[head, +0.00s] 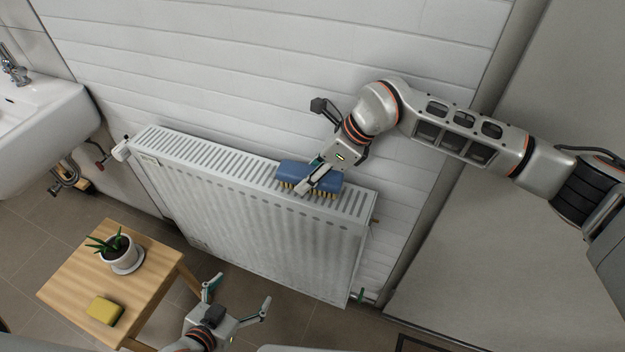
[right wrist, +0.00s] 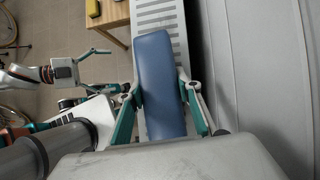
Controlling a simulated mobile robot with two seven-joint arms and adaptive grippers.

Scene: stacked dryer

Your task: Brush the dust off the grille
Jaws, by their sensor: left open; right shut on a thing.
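The grille is the slotted top of a white radiator (head: 250,215) against the wall; its slots also show in the right wrist view (right wrist: 158,16). My right gripper (head: 312,186) is shut on a blue brush (head: 293,171) with yellowish bristles. The brush is over the right part of the grille, bristles down; I cannot tell whether they touch it. The brush fills the middle of the right wrist view (right wrist: 160,85) between the fingers. My left gripper (head: 238,296) is open and empty, low in front of the radiator. I cannot make out dust on the grille.
A wooden stool (head: 75,275) stands at the lower left with a potted plant (head: 121,254) and a yellow sponge (head: 104,310). A white sink (head: 40,125) is at the far left. A valve (head: 121,150) is at the radiator's left end. White wall (head: 230,60) rises behind.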

